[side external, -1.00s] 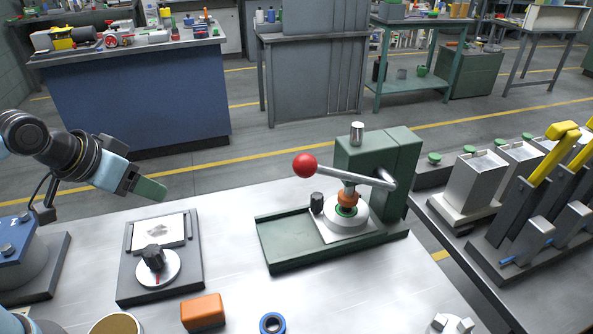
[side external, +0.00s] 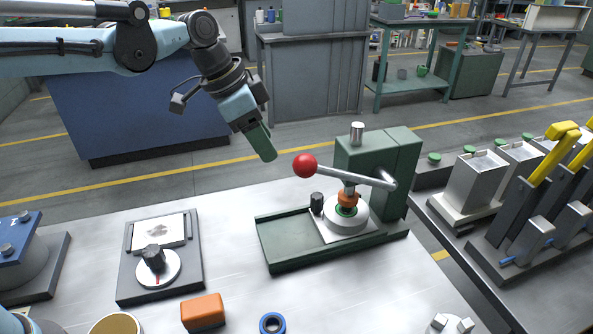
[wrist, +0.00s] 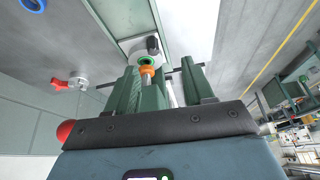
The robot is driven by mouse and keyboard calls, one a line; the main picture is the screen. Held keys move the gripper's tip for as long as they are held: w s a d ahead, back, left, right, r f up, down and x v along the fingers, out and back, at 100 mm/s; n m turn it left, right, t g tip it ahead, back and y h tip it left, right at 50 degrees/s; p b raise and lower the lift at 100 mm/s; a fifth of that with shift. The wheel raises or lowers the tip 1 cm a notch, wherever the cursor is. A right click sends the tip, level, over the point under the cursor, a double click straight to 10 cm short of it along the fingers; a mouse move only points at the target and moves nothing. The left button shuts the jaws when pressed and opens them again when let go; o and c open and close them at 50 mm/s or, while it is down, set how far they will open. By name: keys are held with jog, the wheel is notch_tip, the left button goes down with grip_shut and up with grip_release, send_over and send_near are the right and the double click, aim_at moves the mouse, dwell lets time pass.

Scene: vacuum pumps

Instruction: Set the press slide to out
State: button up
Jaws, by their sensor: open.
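The green press (side external: 405,165) stands on the metal table with a long flat base tray (side external: 280,245) reaching left. Its slide, a light plate with a round white seat (side external: 350,220) and a dark knob (side external: 317,203), sits at the press end of the tray, under the orange-tipped ram (side external: 348,197). The lever's red ball (side external: 305,166) sticks out to the left. My gripper (side external: 264,150) is above and left of the press, in the air, touching nothing. In the wrist view, the open fingers (wrist: 160,82) are empty; the knob (wrist: 152,45) and ram tip (wrist: 146,70) show beyond them.
A dial unit (side external: 152,262), an orange block (side external: 203,311) and a blue ring (side external: 272,324) lie on the table left and in front. The lever and ball overhang the slide's left side. Bare table lies between dial unit and press.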

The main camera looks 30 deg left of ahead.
aim_at(316, 195)
jog(key=w+d+f, duration=0.1)
jog(key=d+f, duration=0.1)
jog(key=f, duration=0.2)
jog(key=w+d+f+m, duration=0.1)
jog(key=w+d+f, duration=0.1)
jog(key=d+f, duration=0.1)
jog(key=w+d+f+m+g, duration=0.1)
jog(key=d+f, duration=0.2)
jog(key=f, duration=0.2)
jog(key=shift+w+f, duration=0.4)
jog(key=shift+c, duration=0.4)
grip_shut()
